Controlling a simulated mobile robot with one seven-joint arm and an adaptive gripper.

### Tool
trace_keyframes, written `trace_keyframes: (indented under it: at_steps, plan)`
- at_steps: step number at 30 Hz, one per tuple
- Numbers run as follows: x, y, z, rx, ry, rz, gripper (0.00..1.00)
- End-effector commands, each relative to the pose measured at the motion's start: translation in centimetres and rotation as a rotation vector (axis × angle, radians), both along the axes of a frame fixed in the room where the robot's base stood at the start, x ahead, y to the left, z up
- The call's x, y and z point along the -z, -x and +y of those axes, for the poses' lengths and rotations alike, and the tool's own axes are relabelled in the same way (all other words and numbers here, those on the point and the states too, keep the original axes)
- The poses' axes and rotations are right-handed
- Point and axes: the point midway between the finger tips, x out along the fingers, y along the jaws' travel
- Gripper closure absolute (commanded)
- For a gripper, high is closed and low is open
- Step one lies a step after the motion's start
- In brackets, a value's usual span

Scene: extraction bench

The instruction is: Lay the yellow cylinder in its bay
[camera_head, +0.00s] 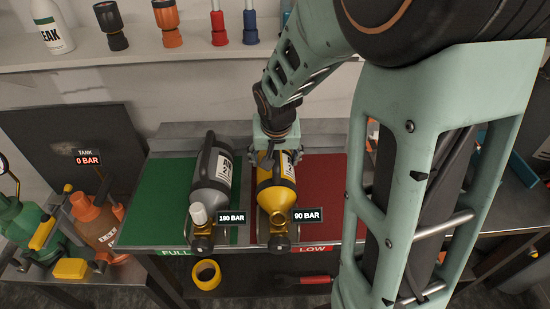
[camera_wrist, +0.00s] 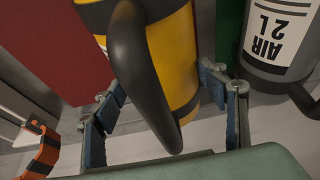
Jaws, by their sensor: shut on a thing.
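The yellow cylinder (camera_head: 276,196) has black bands, a black handle and a brass valve, and a tag beside it reads 90 BAR. It is over the left edge of the red LOW bay (camera_head: 322,190), near the divide with the green FULL bay (camera_head: 165,192). I cannot tell whether it touches the surface. My gripper (camera_head: 279,152) is at its far end. In the wrist view its fingers (camera_wrist: 168,95) are on either side of the yellow body (camera_wrist: 172,50), shut on it, and the black handle hides part of the body.
An orange tank (camera_head: 97,222) tagged 0 BAR stands at the left. A yellow tape roll (camera_head: 206,274) is below. The red bay has bare room to the right.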

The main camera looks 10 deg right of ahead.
Motion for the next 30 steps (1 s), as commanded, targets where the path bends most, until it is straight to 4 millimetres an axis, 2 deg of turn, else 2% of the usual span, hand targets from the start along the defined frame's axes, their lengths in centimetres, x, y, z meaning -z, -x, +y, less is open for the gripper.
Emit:
trace_keyframes:
  at_steps: [14,15,20,27,30]
  plan:
    - [-0.10,-0.30,0.03,-0.001,-0.001,-0.009,0.92]
    - [-0.10,-0.29,0.04,-0.001,-0.001,-0.009,0.30]
    - [0.03,-0.18,0.03,-0.001,-0.001,-0.005,0.14]
    - [0.58,0.28,-0.02,0.001,0.000,0.008,0.14]
    - [0.19,0.26,0.01,0.000,0.000,0.004,0.14]
